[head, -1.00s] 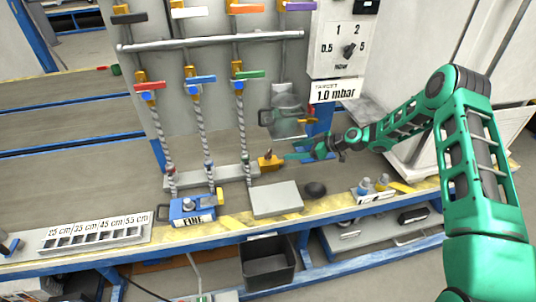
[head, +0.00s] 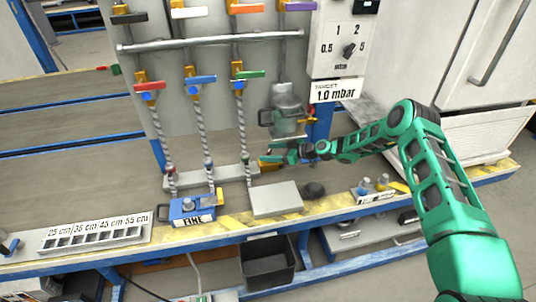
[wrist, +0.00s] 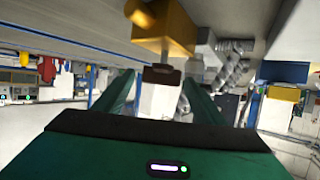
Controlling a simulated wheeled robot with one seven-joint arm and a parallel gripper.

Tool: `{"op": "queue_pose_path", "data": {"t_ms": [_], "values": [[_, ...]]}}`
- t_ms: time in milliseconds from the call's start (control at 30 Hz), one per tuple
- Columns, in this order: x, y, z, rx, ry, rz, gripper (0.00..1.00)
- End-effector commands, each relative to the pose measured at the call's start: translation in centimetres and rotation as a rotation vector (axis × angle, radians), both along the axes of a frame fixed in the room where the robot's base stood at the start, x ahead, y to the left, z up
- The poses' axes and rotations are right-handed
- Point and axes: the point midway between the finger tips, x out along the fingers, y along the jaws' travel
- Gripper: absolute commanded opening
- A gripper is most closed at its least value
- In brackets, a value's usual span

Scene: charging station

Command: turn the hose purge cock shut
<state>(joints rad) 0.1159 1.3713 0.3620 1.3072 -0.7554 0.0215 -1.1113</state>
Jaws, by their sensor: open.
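The small yellow fitting that I take for the hose purge cock (head: 266,165) sits on the bench at the right end of the grey hose bar. In the head view my gripper (head: 268,157) reaches it from the right and partly hides it. In the wrist view its yellow body (wrist: 167,26) is at the top centre, with a rounded orange part to the left. A dark brown tab (wrist: 162,75) hangs below it, between the green fingers of my gripper (wrist: 160,82). The fingers stand apart, with gaps beside the tab. The exact turn of the cock is unclear.
Braided hoses (head: 202,130) run down from the valves to the grey bar (head: 225,174). A glass jar (head: 285,118) hangs just behind my gripper.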

Motion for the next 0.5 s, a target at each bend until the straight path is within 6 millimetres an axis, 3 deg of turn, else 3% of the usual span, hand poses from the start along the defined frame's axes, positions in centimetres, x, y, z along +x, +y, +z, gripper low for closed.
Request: {"op": "queue_pose_path", "data": {"t_ms": [133, 467, 500], "values": [[0.36, 0.97, -0.47, 0.0, 0.001, 0.0, 0.64], [0.47, 1.21, -0.56, -0.001, 0.001, 0.0, 0.64], [0.47, 1.21, -0.56, -0.001, 0.001, 0.0, 0.57]]}}
